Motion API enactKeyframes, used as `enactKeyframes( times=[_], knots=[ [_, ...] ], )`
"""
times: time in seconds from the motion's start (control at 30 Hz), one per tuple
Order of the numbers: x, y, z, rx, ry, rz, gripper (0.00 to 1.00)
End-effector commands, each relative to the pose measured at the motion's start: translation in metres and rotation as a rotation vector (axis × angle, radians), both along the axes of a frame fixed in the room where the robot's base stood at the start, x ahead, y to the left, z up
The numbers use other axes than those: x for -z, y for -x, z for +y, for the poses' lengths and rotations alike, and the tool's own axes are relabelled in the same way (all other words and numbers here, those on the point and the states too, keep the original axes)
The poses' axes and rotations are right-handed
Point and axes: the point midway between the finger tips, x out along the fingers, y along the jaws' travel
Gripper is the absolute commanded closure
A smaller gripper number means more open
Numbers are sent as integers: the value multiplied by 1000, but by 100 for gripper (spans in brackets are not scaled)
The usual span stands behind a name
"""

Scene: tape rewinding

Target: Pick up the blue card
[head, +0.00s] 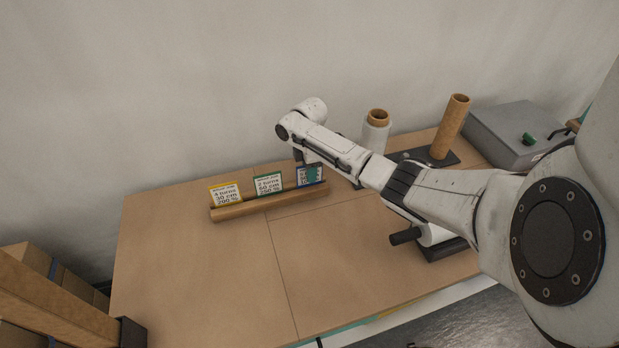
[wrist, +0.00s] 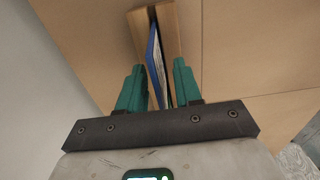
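The blue card (head: 301,182) stands in the right end of the wooden rack (head: 234,211), partly hidden behind my gripper (head: 312,172) in the head view. In the wrist view the blue card (wrist: 154,50) shows nearly edge-on, between the two green fingers of my gripper (wrist: 158,75). The fingers are apart, with a visible gap on each side of the card. It still sits in the rack slot (wrist: 170,18).
A yellow card (head: 226,194) and a green card (head: 269,185) stand in the same rack to the left. Behind my arm are a wrapped roll (head: 375,132), a cardboard tube (head: 450,127) and a grey box (head: 505,130). The table's left front (head: 190,280) is clear.

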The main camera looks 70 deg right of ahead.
Motion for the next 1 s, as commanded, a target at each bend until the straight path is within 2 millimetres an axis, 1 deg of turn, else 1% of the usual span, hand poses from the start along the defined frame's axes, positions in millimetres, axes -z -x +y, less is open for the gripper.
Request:
enactKeyframes(
  times=[0.03, 0.3, 0.37, 0.83, 1.0],
  knots=[
    [0, 0, 0, 0, 0, 0, 70],
    [0, 0, 0, 0, 0, 0, 96],
    [0, 0, 0, 0, 0, 0, 100],
    [-1, 0, 0, 0, 0, 0, 100],
    [-8, -1, 0, -1, 1, -2, 100]
  ],
)
